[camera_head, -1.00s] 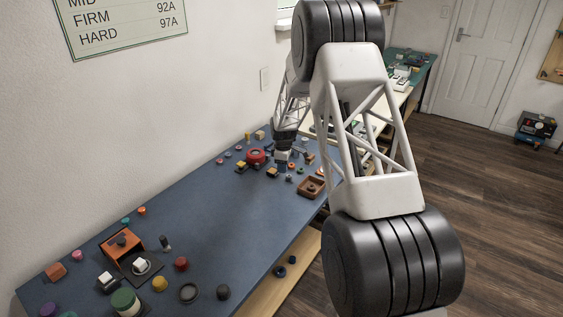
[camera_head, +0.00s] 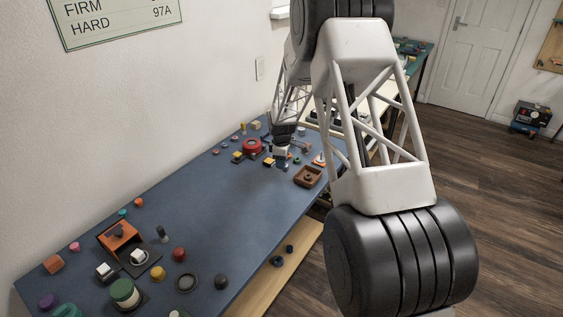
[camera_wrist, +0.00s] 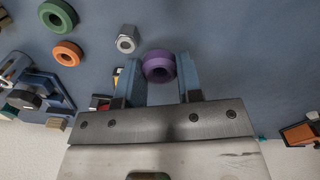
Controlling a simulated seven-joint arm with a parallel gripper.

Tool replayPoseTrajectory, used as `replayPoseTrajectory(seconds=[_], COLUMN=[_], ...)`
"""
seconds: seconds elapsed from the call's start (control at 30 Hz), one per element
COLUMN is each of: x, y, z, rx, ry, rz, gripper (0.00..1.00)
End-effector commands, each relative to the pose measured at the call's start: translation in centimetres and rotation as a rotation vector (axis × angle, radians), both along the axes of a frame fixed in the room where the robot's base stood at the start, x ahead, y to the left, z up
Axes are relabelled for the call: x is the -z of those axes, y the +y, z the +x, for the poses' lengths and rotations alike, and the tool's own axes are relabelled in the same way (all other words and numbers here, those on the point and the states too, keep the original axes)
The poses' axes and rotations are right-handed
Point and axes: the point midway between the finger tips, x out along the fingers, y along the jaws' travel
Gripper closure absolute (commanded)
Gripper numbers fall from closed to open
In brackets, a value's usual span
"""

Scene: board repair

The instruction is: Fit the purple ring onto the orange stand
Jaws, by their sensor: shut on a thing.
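My gripper (camera_wrist: 157,75) is shut on the purple ring (camera_wrist: 158,55) in the wrist view, with one blue-grey finger on each side of it. In the head view my gripper (camera_head: 281,163) is over the far part of the blue bench, and the ring cannot be made out there. A small orange and white piece (camera_head: 319,159) near the bench's right edge may be the orange stand; it is too small to be sure.
A red round part (camera_head: 252,146) and a brown tray (camera_head: 308,177) are close by. The bench's middle (camera_head: 195,205) is clear.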

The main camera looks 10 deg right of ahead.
Motion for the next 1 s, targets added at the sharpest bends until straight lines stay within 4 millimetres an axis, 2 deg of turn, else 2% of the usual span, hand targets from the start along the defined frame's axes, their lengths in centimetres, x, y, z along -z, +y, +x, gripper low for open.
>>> replayPoseTrajectory(seconds=[0.3, 0.47, 0.67, 1.0], x=[0.0, -0.3, -1.4, -4.1], y=[-0.1, -1.1, -4.6, -13.6], z=[0.1, 0.5, 1.9, 4.6], rx=[0.000, 0.001, 0.003, 0.003], ry=[0.000, -0.001, -0.001, -0.001], rz=[0.000, 0.000, 0.000, 0.000], gripper=[0.89, 0.89, 0.89, 0.89])
